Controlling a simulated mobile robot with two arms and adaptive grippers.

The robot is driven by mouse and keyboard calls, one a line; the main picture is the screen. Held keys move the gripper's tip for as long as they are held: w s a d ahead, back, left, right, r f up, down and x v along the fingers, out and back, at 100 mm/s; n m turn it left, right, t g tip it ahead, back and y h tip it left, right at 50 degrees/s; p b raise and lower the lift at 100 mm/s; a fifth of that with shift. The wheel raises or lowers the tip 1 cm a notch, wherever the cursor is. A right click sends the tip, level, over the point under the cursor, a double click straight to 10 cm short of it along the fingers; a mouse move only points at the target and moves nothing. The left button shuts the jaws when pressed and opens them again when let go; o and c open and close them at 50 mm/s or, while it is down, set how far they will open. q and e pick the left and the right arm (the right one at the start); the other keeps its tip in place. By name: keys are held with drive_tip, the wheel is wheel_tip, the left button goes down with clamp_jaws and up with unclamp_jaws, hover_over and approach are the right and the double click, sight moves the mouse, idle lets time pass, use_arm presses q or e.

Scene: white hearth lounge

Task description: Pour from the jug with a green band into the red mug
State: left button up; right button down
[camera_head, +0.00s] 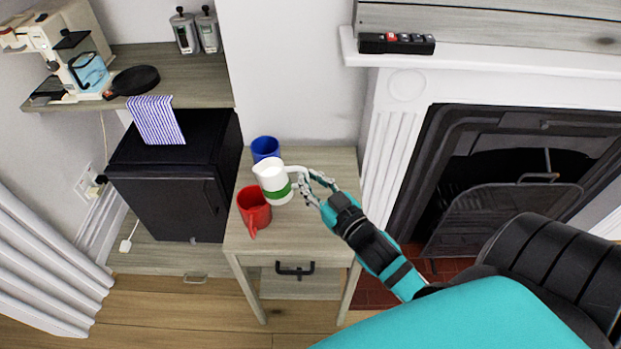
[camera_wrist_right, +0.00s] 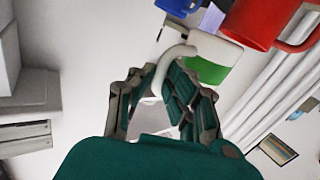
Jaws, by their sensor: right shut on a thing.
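The white jug with a green band (camera_head: 277,190) is over the small wooden side table (camera_head: 310,235) in the head view, tilted a little to the left. My right gripper (camera_head: 311,185) is shut on its handle, and the wrist view shows the handle between the fingers of the gripper (camera_wrist_right: 163,95). The jug (camera_wrist_right: 205,58) shows in part there. The red mug (camera_head: 254,212) stands upright on the table, left of and nearer than the jug; it shows also in the wrist view (camera_wrist_right: 262,22). I cannot tell whether liquid flows. My left gripper is in neither view.
A blue mug (camera_head: 265,148) stands behind the jug. A black mini fridge (camera_head: 178,190) is to the left of the table, and a white fireplace surround (camera_head: 393,125) is to the right. The table's front right part is clear.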

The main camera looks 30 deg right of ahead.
drive_tip(key=shift+d+r+p, duration=0.1)
drive_tip(key=shift+r+p, duration=0.35)
drive_tip(key=shift+w+a+r+n+g+h+p, duration=0.15)
drive_tip(key=shift+r+n+g+h+p, duration=0.5)
drive_tip(key=shift+p, duration=1.65)
drive_tip(key=shift+s+a+r+n+g+h+p, duration=0.15)
drive_tip(key=shift+r+n+g+p, duration=0.95)
drive_tip(key=shift+p, duration=1.2)
drive_tip(key=shift+w+r+n, duration=0.1)
drive_tip(key=shift+n, duration=0.25)
drive_tip(key=shift+p, duration=0.6)
